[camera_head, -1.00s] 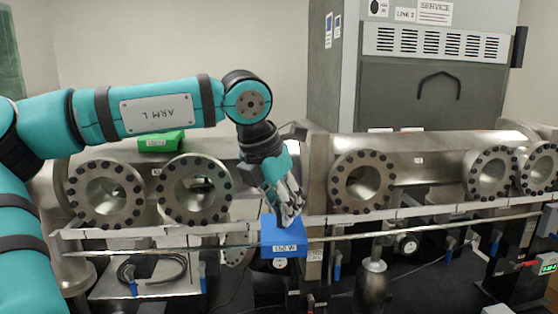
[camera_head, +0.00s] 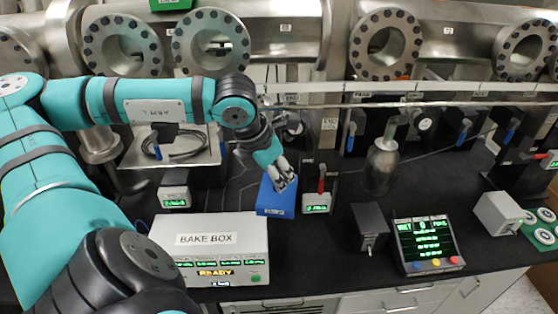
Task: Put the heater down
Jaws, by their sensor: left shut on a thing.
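The heater is most likely the blue box (camera_head: 276,199) with a small label on its front. My left gripper (camera_head: 281,180) reaches down from the upper left and is shut on the top of this box. The box is low, at the level of the black bench top, between the white bake box and a small meter. I cannot tell whether its underside touches the bench. The gripper's fingers cover part of its top. My right gripper is not in view.
The white bake box (camera_head: 212,251) stands front left of the blue box. Small meters (camera_head: 317,203) (camera_head: 174,197) stand on either side. A dark box (camera_head: 370,226) and a display panel (camera_head: 428,246) stand to the right. Steel flanged pipes (camera_head: 212,43) run along the back.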

